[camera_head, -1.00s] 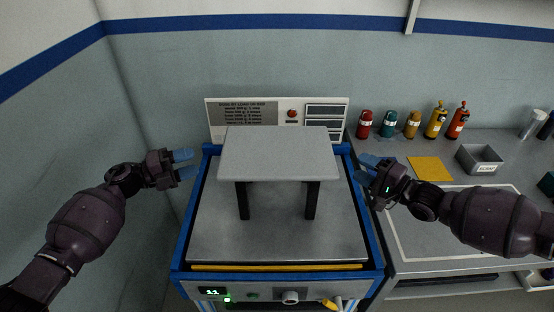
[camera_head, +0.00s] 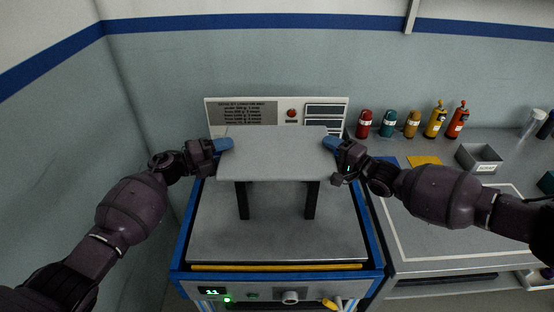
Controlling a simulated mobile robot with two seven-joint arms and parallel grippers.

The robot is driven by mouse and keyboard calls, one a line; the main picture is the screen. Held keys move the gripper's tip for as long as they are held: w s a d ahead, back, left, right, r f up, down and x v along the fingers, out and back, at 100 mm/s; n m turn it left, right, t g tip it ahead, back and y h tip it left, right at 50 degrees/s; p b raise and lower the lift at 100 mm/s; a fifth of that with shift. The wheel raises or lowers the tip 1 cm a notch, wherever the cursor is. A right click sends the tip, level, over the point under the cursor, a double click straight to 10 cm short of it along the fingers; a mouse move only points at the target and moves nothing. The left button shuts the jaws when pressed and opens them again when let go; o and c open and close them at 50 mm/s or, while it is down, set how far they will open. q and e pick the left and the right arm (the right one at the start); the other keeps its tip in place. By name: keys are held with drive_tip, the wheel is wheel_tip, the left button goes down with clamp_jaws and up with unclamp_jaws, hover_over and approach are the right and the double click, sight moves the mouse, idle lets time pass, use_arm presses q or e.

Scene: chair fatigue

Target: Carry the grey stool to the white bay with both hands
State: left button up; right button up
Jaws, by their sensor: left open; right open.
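The grey stool (camera_head: 278,160) stands upright on the metal plate of the blue-framed test machine (camera_head: 280,236), with two dark legs visible. My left gripper (camera_head: 224,145) is open at the left edge of the seat, its blue fingertips overlapping the edge in the picture. My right gripper (camera_head: 331,144) is open at the right edge of the seat, its fingertips close to it. I cannot tell whether either one touches the seat. The white bay appears to be the white-outlined rectangle (camera_head: 398,235) on the bench to the right.
A sign panel with a red button (camera_head: 291,113) stands behind the stool. Several coloured bottles (camera_head: 412,124), a yellow pad (camera_head: 424,160) and a grey bin (camera_head: 479,158) are at the back of the right bench (camera_head: 510,150). A wall is close on the left.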

use_arm(q)
clamp_jaws()
use_arm(e)
clamp_jaws()
idle(1.1)
drive_tip(key=shift+r, duration=0.1)
